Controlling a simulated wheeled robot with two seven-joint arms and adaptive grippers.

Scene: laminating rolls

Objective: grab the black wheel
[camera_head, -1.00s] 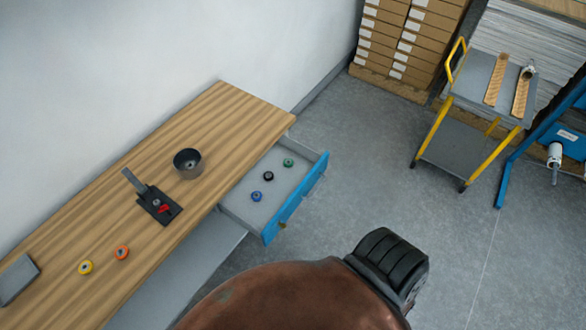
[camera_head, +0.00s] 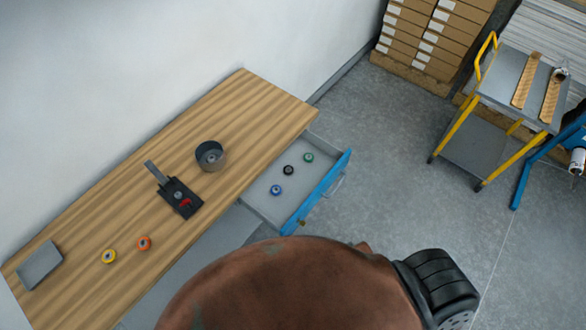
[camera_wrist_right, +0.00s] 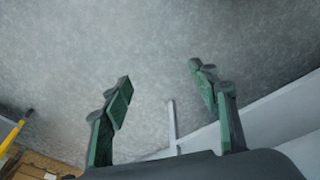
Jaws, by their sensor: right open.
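The black wheel (camera_head: 289,170) lies in the open drawer (camera_head: 262,206) of the wooden table, between a blue wheel (camera_head: 276,190) and a green wheel (camera_head: 308,157). My right gripper (camera_wrist_right: 160,95) shows in the right wrist view with its two green fingers apart and nothing between them. Neither gripper shows in the head view.
On the table (camera_head: 225,125) are a grey round bowl (camera_head: 210,156), a black device (camera_head: 180,198), an orange wheel (camera_head: 143,243), a yellow wheel (camera_head: 108,256) and a grey tray (camera_head: 39,266). A yellow-handled cart (camera_head: 480,150) stands at right; floor between is clear.

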